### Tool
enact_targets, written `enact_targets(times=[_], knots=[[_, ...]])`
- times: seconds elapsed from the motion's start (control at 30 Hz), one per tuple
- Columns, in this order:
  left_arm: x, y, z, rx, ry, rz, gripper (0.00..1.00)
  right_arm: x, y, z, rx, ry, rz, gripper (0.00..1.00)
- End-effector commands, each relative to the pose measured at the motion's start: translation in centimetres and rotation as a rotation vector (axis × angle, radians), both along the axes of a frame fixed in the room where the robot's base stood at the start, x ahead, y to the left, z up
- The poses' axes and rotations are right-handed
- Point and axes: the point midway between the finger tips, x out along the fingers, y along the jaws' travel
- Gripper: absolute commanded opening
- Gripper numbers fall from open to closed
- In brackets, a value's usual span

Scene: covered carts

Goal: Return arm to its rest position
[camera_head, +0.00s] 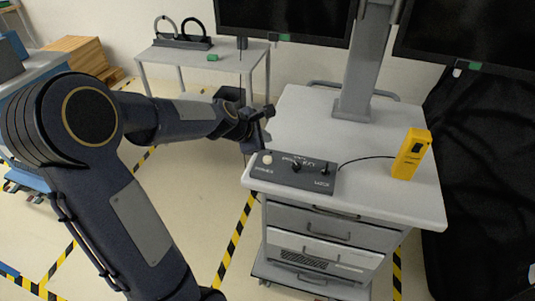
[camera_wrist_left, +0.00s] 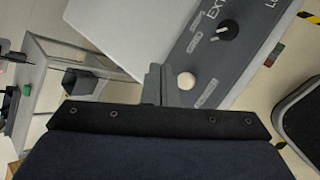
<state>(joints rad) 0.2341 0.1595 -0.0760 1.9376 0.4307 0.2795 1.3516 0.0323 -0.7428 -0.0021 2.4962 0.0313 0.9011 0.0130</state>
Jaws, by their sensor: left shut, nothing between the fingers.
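My left arm comes in from the left in the head view. Its gripper (camera_head: 268,112) is shut and empty, over the left edge of a white-topped cart (camera_head: 390,195). It is close to the grey control box (camera_head: 310,180), behind its left end. In the left wrist view, the shut fingers (camera_wrist_left: 158,70) appear beside the round white button (camera_wrist_left: 187,80) on the control box (camera_wrist_left: 205,58). I cannot tell whether they touch the box. My right gripper is in neither view.
A yellow device (camera_head: 411,155) stands at the cart's right, joined by a black cable to the box. A grey monitor post (camera_head: 365,65) rises behind. A small table (camera_head: 165,53) stands at the back left. Dark covering (camera_head: 480,160) hangs at right.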

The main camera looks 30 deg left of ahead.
Motion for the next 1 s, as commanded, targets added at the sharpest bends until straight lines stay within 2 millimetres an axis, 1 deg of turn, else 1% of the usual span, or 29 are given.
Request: enact_targets(times=[0.33,0.4,0.47,0.57,0.6,0.67,0.7,0.77,0.8,0.9,1.0], knots=[[0.0,0.0,0.0,0.001,0.0,-0.003,0.0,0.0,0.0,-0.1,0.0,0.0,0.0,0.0],[-0.5,-0.4,0.4,0.021,-0.006,-0.034,0.0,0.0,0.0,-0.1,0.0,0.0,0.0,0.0],[-1.6,-1.2,1.3,0.064,-0.017,-0.104,0.0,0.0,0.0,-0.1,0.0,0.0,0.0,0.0],[-5.2,-3.6,3.3,0.201,-0.05,-0.32,0.0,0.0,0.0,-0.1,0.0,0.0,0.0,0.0],[-7.2,-4.7,4.0,0.275,-0.069,-0.436,0.0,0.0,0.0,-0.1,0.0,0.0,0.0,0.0],[-10.6,-6.5,4.8,0.401,-0.099,-0.624,0.0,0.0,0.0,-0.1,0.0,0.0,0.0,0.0],[-12.9,-7.6,5.1,0.489,-0.122,-0.753,0.0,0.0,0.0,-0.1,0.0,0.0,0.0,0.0],[-16.3,-9.0,5.1,0.616,-0.154,-0.936,0.0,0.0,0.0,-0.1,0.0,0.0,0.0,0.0],[-18.5,-9.7,4.8,0.697,-0.174,-1.05,0.0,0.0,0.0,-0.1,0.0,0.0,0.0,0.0],[-23.0,-11.0,3.9,0.869,-0.216,-1.297,0.0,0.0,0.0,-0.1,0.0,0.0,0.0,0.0],[-25.9,-11.6,2.8,0.991,-0.244,-1.472,0.0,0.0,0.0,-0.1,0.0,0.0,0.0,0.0]])
